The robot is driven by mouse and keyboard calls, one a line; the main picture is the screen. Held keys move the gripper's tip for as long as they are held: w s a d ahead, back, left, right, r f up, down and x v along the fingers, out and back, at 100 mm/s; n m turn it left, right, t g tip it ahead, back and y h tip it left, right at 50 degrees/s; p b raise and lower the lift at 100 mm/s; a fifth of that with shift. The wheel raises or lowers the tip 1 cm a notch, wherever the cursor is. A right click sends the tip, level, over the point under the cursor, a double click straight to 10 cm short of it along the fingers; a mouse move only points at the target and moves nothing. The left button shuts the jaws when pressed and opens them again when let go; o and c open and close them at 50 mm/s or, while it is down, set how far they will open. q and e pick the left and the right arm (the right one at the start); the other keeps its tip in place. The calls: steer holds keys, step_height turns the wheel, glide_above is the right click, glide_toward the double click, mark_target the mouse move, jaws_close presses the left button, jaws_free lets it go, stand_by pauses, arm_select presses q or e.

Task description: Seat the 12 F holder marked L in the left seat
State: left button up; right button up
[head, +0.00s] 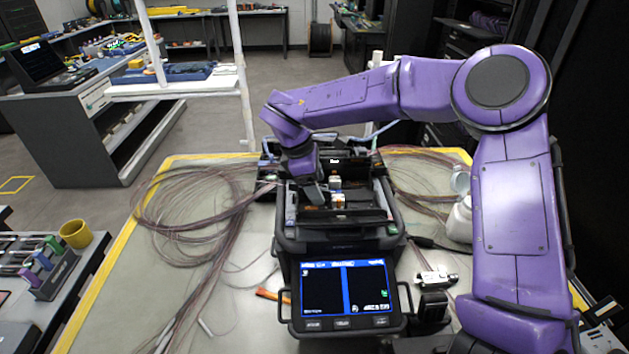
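The dark fusion splicer (284,246) stands on the work table with its lid up and its screen (345,290) lit blue and black. My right gripper (314,196) reaches down into the splicer's open top, over the left part of its working area. Small white and orange parts (338,201) sit just right of its fingertips. I cannot make out the L mark, the 12 F holder or the left seat at this size. The fingers are too small and dark to show whether they are open or hold anything. My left gripper is not in view.
Loose coils of brownish fibre cable (190,215) lie left of the splicer, with more cable at its right. An orange strip (270,295) lies near the screen.

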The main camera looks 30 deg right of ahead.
steer(key=shift+w+d, duration=0.15)
steer(key=shift+w, duration=0.1)
steer(key=shift+s+a+r, duration=0.1)
steer(key=shift+a+r, duration=0.15)
steer(key=shift+r, duration=0.25)
steer(key=b+v, duration=0.1)
steer(key=v, duration=0.8)
steer(key=shift+r, duration=0.25)
